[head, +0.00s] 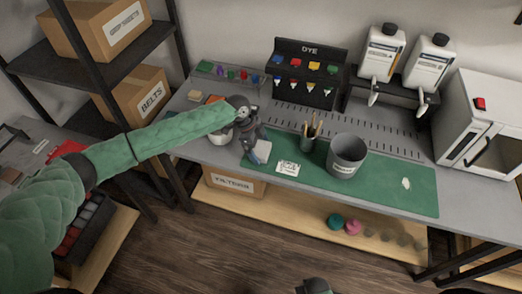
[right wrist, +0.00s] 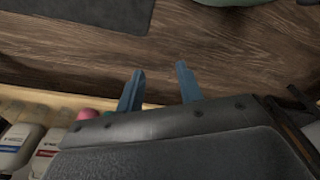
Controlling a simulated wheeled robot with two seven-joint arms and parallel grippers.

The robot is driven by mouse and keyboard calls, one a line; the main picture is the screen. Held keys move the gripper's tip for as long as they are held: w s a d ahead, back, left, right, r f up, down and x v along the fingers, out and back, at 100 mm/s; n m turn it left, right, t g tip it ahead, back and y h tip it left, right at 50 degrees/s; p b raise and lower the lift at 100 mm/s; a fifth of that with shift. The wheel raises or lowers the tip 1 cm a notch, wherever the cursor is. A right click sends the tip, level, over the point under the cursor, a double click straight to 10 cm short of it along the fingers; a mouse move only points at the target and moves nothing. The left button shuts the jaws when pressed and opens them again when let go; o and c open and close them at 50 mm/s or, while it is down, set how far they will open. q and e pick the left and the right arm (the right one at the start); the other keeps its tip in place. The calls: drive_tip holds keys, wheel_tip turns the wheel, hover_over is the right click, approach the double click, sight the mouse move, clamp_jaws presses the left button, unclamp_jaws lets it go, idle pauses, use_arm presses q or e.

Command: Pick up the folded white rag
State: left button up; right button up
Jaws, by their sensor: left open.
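A flat pale folded cloth, apparently the white rag (head: 264,147), lies at the left end of the green mat (head: 330,192), partly hidden by my left gripper. My left gripper (head: 255,157) points down over it with its blue fingers open. I cannot tell whether the fingers touch the cloth. My right gripper (right wrist: 160,88) shows in the right wrist view with its two blue fingers apart and nothing between them, above the wooden floor.
A white card (head: 288,168) with writing, a cup of brushes (head: 308,143) and a grey bucket (head: 346,157) stand right of my left gripper. A small white piece (head: 406,183) lies farther right. A dye rack (head: 305,75) stands behind. The mat's right part is mostly clear.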

sight(265, 149)
use_arm(q)
drive_tip(key=c, duration=0.9)
drive_tip(key=shift+r, duration=0.25)
wheel_tip(265, 149, up, 3)
drive_tip(key=shift+r+b, duration=0.1)
drive_tip(key=shift+b, duration=1)
drive_tip(key=s+d+r+b, duration=0.3)
drive_tip(key=d+r, duration=0.4)
drive_tip(key=d, duration=0.3)
drive_tip(key=shift+s+d+r+b, duration=0.15)
drive_tip(key=shift+s+d+b, duration=0.2)
drive_tip(key=shift+s, duration=0.45)
use_arm(e)
drive_tip(key=w+a+r, duration=0.1)
drive_tip(key=r, duration=0.9)
drive_tip(key=w+a+r, duration=0.1)
drive_tip(key=w+r, duration=0.1)
drive_tip(key=r, duration=0.8)
drive_tip(key=shift+w+a+r, duration=0.2)
drive_tip(key=shift+a+r, duration=0.2)
